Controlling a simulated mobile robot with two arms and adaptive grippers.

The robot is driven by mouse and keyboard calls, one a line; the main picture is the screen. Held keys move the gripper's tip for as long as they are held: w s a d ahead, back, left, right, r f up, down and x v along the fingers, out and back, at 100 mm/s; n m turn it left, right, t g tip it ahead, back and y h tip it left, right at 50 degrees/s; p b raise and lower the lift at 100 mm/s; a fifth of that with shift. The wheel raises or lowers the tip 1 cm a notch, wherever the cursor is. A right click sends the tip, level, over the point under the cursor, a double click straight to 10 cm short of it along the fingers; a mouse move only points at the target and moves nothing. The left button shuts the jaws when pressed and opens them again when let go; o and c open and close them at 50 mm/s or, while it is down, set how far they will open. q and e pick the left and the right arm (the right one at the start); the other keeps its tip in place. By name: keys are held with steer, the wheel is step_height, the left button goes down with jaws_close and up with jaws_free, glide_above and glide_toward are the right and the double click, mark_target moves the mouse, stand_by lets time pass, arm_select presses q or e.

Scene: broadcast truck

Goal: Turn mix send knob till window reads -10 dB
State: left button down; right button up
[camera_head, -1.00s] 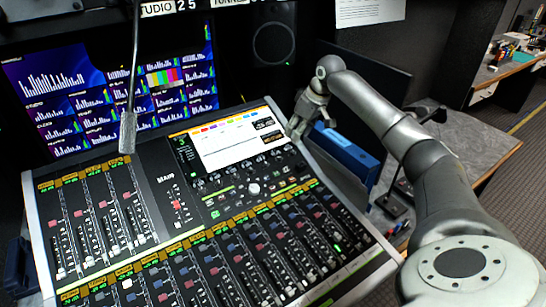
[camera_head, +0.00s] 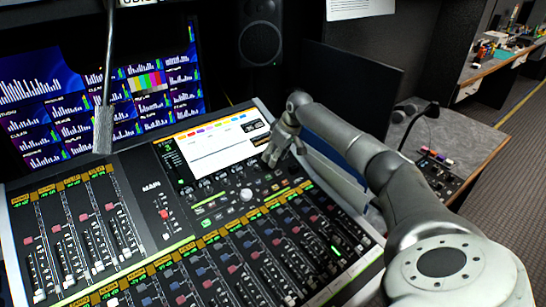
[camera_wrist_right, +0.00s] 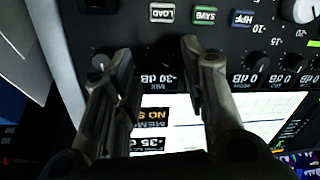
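The mixing console (camera_head: 160,262) fills the lower head view. In the right wrist view, upside down, a small window (camera_wrist_right: 160,79) labelled MIX reads -30 dB. My left gripper is not in view.
LOAD (camera_wrist_right: 167,13), SAVE (camera_wrist_right: 204,14) and HPF (camera_wrist_right: 242,18) buttons and small knobs (camera_wrist_right: 268,62) lie close to the fingers. A large white knob (camera_head: 246,195) is below the screen. A monitor wall (camera_head: 45,110) is behind.

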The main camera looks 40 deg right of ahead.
steer(key=shift+x, duration=1)
steer(key=shift+c, duration=0.3)
jaws_close()
